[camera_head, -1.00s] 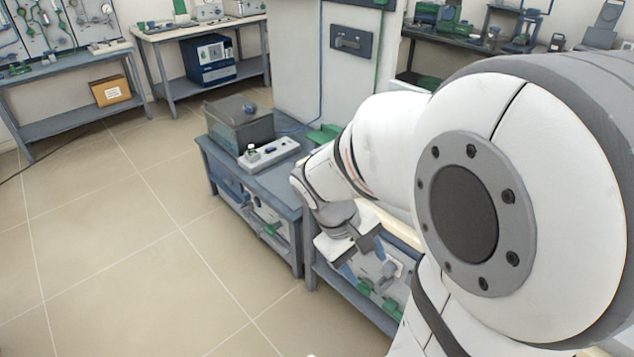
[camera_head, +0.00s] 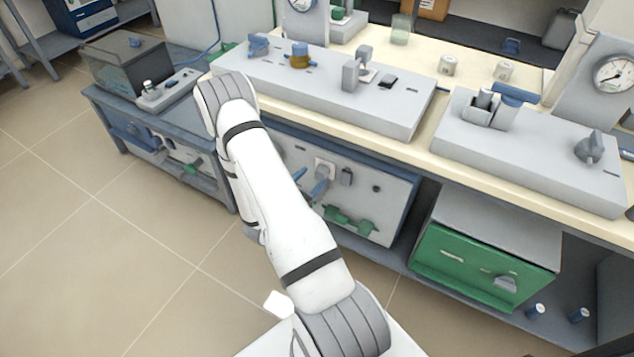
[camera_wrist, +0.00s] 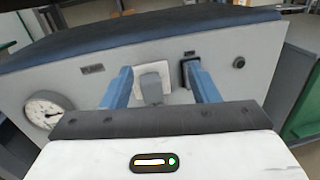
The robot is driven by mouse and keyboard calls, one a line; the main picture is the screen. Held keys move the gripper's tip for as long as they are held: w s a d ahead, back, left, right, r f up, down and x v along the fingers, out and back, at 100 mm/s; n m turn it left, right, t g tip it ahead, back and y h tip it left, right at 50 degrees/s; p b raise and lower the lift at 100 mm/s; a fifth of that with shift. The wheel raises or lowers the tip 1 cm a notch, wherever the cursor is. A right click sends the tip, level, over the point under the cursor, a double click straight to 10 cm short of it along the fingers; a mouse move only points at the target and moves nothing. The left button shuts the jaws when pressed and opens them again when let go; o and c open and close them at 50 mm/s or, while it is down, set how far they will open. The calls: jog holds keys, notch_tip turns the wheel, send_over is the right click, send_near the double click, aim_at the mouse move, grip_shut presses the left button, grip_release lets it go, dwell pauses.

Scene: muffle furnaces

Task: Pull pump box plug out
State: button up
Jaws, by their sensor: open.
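The pump box (camera_wrist: 215,55) is a grey box with a round gauge on its front, on the shelf under the bench. It also shows in the head view (camera_head: 390,207). The plug (camera_wrist: 152,92) is grey and sits in a white square socket (camera_wrist: 153,72) on that front. My gripper (camera_wrist: 162,78) faces the front, its two blue fingers open, one on each side of the plug with gaps between. Whether the fingertips touch the panel I cannot tell. In the head view, the plug area (camera_head: 323,168) is partly behind the blue fingers, and my arm hides most of the gripper.
A dark switch (camera_wrist: 190,72) sits close to the right finger, with a round knob (camera_wrist: 239,62) beyond it. A green-fronted box (camera_head: 465,262) stands to the right on the lower shelf. Floor at left is clear.

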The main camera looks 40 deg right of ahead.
aim_at(320, 175)
notch_tip(320, 175, down, 5)
jog(key=n+t+y, duration=0.1)
jog(key=n+t, duration=0.1)
jog(key=x, duration=0.3)
jog(key=w+b+x, duration=0.1)
jog(key=x, duration=0.3)
jog(key=shift+w+f, duration=0.1)
jog(key=shift+f, duration=0.05)
jog(key=shift+c, duration=0.2)
grip_shut()
